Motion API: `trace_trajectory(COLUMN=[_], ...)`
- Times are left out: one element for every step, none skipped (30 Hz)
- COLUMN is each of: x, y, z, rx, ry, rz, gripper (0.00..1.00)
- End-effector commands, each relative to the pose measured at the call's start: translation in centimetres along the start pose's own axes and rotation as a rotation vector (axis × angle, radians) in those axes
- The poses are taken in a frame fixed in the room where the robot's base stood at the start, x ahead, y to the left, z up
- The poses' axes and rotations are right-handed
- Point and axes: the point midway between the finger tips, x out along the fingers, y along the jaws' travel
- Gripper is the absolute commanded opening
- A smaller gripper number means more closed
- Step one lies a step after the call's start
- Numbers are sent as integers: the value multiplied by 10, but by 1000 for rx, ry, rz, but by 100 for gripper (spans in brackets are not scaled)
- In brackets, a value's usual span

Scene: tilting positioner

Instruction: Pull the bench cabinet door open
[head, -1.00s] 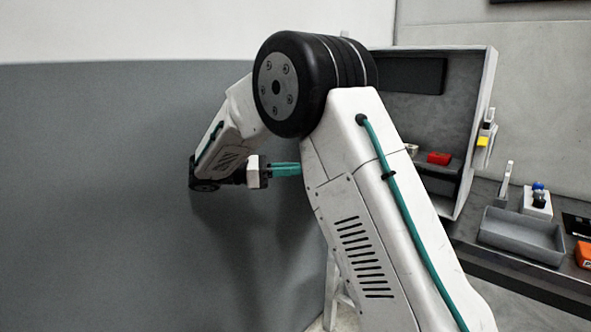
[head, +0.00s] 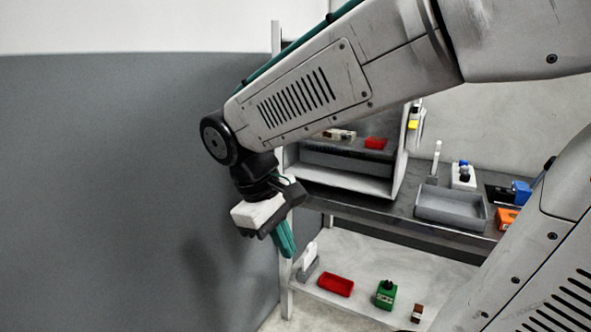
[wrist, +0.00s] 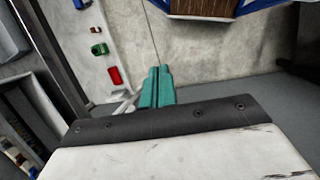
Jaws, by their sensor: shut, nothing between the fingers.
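The grey bench cabinet (head: 345,183) stands on the dark bench top (head: 385,208). Its front looks open, with a red item (head: 375,143) inside. My arm hides its upper part. A pale upright panel (head: 404,160) runs along its right side; I cannot tell whether this is the door, and no handle is clear. My gripper (head: 285,240) points down by the bench's left end post, left of and below the cabinet. Its teal fingers are shut and empty. In the wrist view the fingers (wrist: 157,87) lie together, touching no cabinet part.
A grey tray (head: 450,208) and small items sit on the bench top. A grey wall (head: 110,190) fills the left. A wooden-topped, blue-edged object (wrist: 205,8) shows in the wrist view.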

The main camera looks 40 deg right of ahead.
Motion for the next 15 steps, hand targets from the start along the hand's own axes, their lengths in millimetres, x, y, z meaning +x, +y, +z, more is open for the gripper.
trace_trajectory(x=[1, 2, 3, 4, 4, 5, 6, 6, 7, 8, 8, 8, 8, 8, 8], y=[-5, -8, -12, -14, -16, -19, -21, -22, -24, -26, -27, -28, -28, -27, -26], z=[8, 12, 16, 19, 22, 26, 28, 31, 34, 36, 38, 41, 43, 44, 44], rx=[34, 53, 76, 92, 109, 131, 147, 162, 185, 202, 222, 250, 276, 298, 324], ry=[36, 52, 73, 89, 103, 121, 133, 146, 163, 174, 186, 201, 213, 220, 226], rz=[-25, -40, -57, -70, -82, -99, -110, -121, -138, -149, -163, -181, -199, -212, -230], gripper=[0, 0, 0, 0, 0, 0, 0, 0, 0, 0, 0, 0, 0, 0, 0])
